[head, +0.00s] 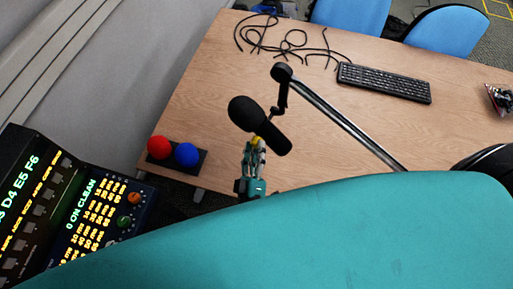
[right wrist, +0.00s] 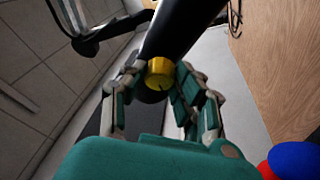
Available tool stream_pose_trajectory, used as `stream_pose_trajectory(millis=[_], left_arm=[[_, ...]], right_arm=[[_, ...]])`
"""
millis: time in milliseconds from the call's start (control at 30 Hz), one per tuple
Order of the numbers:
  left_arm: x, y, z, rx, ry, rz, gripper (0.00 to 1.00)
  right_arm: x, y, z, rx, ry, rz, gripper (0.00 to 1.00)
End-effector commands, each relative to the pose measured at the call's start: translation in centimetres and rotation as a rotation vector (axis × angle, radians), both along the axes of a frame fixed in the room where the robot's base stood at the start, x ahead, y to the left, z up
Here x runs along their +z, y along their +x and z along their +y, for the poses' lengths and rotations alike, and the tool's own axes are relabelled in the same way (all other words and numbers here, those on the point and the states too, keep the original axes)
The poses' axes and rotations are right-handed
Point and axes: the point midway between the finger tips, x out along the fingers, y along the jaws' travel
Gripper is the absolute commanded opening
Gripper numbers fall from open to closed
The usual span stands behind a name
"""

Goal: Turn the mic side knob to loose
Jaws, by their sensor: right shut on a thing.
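The black microphone (head: 262,124) hangs from a boom arm (head: 340,118) above the wooden table in the head view. Its side knob (right wrist: 160,73) is yellow and round, and sits on the black mic body (right wrist: 183,28) in the right wrist view. My right gripper (right wrist: 158,82) is shut on the knob, with one finger on each side of it. In the head view my right gripper (head: 256,146) reaches up to the mic from below, and only a bit of yellow shows there. My left gripper is not in view.
A red ball (head: 159,147) and a blue ball (head: 187,154) sit on a dark base at the table's left edge. A control panel (head: 95,215) stands at lower left. A keyboard (head: 384,82) and a loose black cable (head: 262,40) lie farther back on the table.

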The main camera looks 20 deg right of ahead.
Motion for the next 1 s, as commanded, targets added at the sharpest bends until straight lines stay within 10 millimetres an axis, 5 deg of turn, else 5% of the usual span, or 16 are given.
stream_pose_trajectory(millis=[67, 100, 233, 767, 1000], left_arm=[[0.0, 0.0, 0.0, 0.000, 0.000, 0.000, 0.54], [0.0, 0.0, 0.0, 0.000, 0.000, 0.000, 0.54], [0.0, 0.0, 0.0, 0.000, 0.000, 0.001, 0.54], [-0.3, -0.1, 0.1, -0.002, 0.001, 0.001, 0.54], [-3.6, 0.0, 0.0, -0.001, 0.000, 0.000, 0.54]], right_arm=[[0.0, 0.0, 0.1, 0.002, 0.000, 0.001, 0.00], [0.0, 0.0, 0.1, 0.002, 0.000, 0.001, 0.36], [0.0, 0.0, 0.0, 0.002, 0.001, 0.000, 0.53], [-0.1, 0.0, 0.0, 0.000, 0.006, -0.007, 0.54], [-0.9, 0.1, 0.1, 0.003, 0.097, -0.099, 0.54]])
